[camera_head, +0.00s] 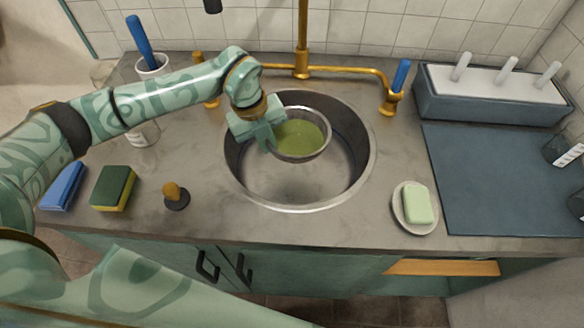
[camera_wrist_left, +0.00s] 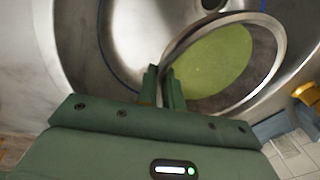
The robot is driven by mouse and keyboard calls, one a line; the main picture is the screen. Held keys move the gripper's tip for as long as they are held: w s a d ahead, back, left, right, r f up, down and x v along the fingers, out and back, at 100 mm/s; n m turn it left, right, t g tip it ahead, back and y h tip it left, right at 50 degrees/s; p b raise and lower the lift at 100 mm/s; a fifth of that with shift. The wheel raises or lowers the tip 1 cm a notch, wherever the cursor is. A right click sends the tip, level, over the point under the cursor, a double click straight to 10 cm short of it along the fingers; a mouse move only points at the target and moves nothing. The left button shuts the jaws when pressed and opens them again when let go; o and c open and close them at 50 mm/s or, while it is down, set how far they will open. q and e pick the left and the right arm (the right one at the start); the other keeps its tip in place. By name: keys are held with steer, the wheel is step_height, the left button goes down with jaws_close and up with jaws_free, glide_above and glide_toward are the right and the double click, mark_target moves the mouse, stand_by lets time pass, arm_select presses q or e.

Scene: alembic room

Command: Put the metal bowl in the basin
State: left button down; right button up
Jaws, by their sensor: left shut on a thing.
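The metal bowl (camera_head: 323,143) is a round silver bowl with a flat green area inside. In the head view it is over the basin (camera_head: 300,187), a round metal sink set in the counter. My left gripper (camera_head: 272,137) is shut on the bowl's left rim. The left wrist view shows the gripper's two fingers (camera_wrist_left: 163,88) pinching the rim of the bowl (camera_wrist_left: 280,52), with the basin wall (camera_wrist_left: 75,45) behind. The bowl looks slightly tilted. I cannot tell whether its underside touches the basin floor. My right gripper is not in view.
A gold tap (camera_head: 302,66) stands behind the basin. A soap dish (camera_head: 413,222) with green soap and a dark mat (camera_head: 490,185) lie to the right. A sponge (camera_head: 114,188), a blue cloth-like block (camera_head: 64,186) and a stopper (camera_head: 176,196) are to the left.

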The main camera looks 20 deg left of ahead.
arm_select(q)
steer(key=b+x, duration=0.1)
steer(key=x, duration=0.2)
steer(key=a+b+x, duration=0.1)
steer(key=x, duration=0.2)
steer(key=a+b+x, duration=0.1)
steer(key=x, duration=0.3)
steer(key=shift+s+f, duration=0.15)
steer(key=shift+s, duration=0.1)
steer(key=c, duration=1.5)
jaws_free()
steer(key=shift+c, duration=0.2)
steer(key=p+v, duration=0.4)
steer(key=v, duration=0.8)
steer(key=shift+s, duration=0.1)
